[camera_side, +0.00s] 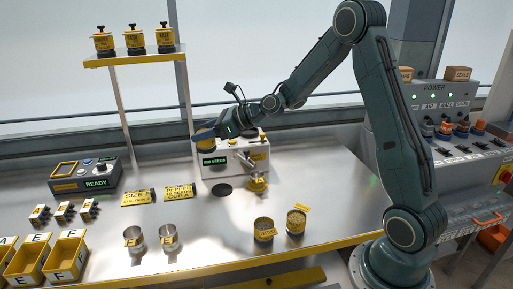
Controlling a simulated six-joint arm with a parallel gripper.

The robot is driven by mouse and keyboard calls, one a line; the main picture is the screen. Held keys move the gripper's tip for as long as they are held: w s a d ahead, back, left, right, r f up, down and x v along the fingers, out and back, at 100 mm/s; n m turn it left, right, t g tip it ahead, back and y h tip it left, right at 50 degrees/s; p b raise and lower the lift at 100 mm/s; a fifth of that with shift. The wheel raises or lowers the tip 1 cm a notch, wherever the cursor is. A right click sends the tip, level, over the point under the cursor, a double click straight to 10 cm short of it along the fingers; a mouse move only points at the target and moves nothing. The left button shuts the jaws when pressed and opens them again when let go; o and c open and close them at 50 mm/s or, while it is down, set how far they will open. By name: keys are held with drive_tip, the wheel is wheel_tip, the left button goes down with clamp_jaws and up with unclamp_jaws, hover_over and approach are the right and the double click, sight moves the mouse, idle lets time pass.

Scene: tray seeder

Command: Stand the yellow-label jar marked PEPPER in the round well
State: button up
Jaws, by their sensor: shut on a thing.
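The white machine (218,172) has a spout over a yellow cup (258,185). Two metal cups (135,240) stand at the front, left of the jars. Yellow bins (66,258) are at far left. A shelf (135,59) holds three yellow-black jars. The bench middle is clear.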

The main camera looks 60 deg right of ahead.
drive_tip(key=shift+w+d, duration=0.1)
drive_tip(key=shift+w+d+r, duration=0.3)
drive_tip(key=shift+w+d, duration=0.05)
drive_tip(key=shift+d, duration=0.2)
drive_tip(key=w+d+r, duration=0.1)
drive_tip(key=d+r, duration=0.3)
drive_tip(key=d, duration=0.5)
drive_tip(key=w+d+r+m+h, duration=0.1)
drive_tip(key=d+r, duration=0.2)
drive_tip(key=d, duration=0.6)
drive_tip(key=w+d+r+m+h, duration=0.1)
drive_tip(key=d+r, duration=0.3)
drive_tip(key=d, duration=0.5)
drive_tip(key=shift+w+r+t, duration=0.25)
drive_tip(key=shift+r+t, duration=0.05)
drive_tip(key=shift+r, duration=0.05)
drive_tip(key=shift+d+f, duration=0.1)
drive_tip(key=shift+f, duration=0.05)
wheel_tip(320, 180, down, 20)
drive_tip(key=shift+r, duration=0.15)
